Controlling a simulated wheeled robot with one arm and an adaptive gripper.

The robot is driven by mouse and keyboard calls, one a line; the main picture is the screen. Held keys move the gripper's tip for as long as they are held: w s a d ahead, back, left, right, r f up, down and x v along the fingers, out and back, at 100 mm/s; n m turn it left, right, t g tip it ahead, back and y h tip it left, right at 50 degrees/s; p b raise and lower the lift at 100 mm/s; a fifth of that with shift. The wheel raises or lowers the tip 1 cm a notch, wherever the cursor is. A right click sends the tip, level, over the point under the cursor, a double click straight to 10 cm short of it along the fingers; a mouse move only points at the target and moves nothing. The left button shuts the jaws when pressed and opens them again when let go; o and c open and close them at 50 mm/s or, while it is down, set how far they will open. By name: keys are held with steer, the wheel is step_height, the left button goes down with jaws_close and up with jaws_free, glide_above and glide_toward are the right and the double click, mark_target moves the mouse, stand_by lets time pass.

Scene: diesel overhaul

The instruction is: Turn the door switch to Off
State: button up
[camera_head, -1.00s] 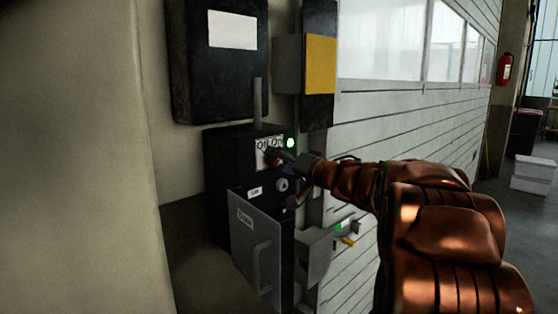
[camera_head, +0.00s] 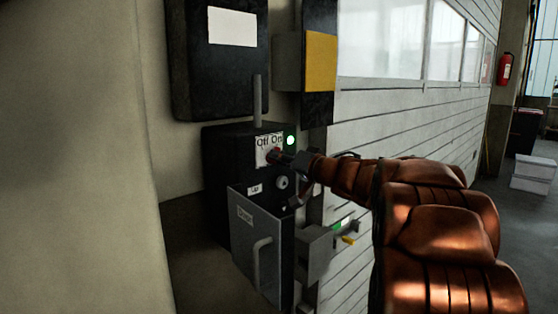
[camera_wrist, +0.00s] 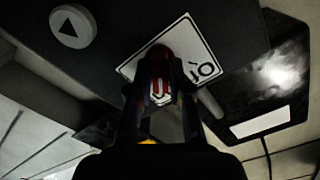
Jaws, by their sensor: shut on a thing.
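The door switch is a red knob (camera_head: 272,156) on the front of a black control box (camera_head: 225,165). A white plate (camera_head: 262,144) behind it reads Off at left and On at right. In the wrist view the red knob (camera_wrist: 160,88) sits between the two fingers, and the plate (camera_wrist: 190,50) is partly covered by them. My gripper (camera_head: 279,157) reaches the box from the right and is shut on the knob. The knob's exact pointing direction is hidden by the fingers.
A green lamp (camera_head: 290,140) glows right of the plate. A round arrow button (camera_head: 282,183) sits below; it also shows in the wrist view (camera_wrist: 73,27). An open grey cover (camera_head: 255,235) with a handle hangs lower. A yellow-fronted box (camera_head: 320,64) is above.

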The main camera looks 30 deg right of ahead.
steer(key=n+b, duration=0.3)
steer(key=n, duration=0.2)
steer(key=n+b, duration=0.3)
steer(key=n, duration=0.2)
steer(key=n+b, duration=0.4)
steer(key=n, duration=0.2)
steer(key=shift+a, duration=0.25)
steer(key=o, duration=1.6)
steer(key=shift+c, duration=0.2)
steer(key=p+v, duration=0.2)
steer(key=v, duration=0.5)
steer(key=shift+p, duration=0.3)
